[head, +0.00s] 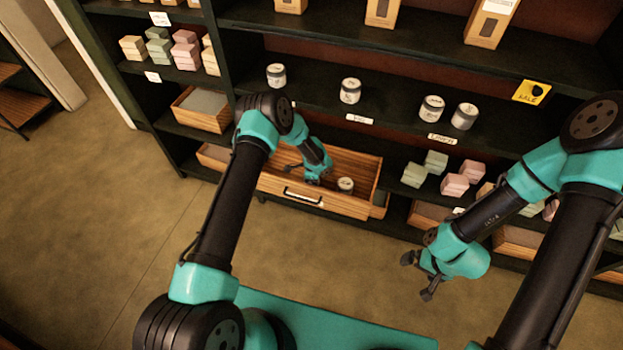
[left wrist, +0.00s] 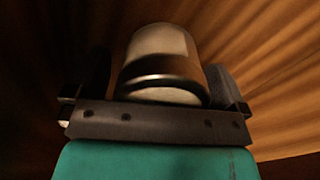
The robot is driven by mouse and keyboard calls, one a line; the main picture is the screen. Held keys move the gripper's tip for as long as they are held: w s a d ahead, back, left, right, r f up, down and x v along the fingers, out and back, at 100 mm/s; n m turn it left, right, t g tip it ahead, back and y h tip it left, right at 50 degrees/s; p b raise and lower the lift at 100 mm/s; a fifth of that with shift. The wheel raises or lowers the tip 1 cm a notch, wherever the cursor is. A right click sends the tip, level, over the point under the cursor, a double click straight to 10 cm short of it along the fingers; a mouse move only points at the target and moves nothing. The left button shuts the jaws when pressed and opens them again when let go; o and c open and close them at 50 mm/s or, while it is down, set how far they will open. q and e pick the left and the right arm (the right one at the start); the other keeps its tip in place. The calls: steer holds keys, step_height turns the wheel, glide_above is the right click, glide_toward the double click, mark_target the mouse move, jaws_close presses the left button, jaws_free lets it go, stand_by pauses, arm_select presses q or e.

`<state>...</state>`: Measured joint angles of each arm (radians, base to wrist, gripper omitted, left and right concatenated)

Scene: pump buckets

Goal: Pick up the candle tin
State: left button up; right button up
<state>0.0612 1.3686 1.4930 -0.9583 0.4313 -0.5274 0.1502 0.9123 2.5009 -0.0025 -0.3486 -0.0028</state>
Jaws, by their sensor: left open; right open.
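A small white candle tin (head: 345,184) with a dark band stands in the open wooden drawer (head: 300,198). My left gripper (head: 304,176) is low over the drawer, to the left of this tin. In the left wrist view a pale tin (left wrist: 162,55) with a dark shiny band shows between my two open fingers. I cannot tell whether it is the same tin as in the head view. My right gripper (head: 416,277) is open and empty, over the floor in front of the shelves.
Several more tins stand on the shelf above, including one at the left (head: 276,75) and one at the right (head: 464,116). Stacked soap bars (head: 455,184) sit right of the drawer. A yellow sign (head: 531,92) hangs on the shelf edge. The floor in front is clear.

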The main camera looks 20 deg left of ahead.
arm_select(q)
steer(key=shift+f, duration=0.2)
steer(key=shift+c, duration=0.5)
steer(key=c, duration=0.9)
steer(key=shift+c, duration=0.2)
step_height(320, 180, up, 10)
steer(key=shift+r, duration=0.1)
steer(key=shift+a, duration=0.1)
stand_by(0.5)
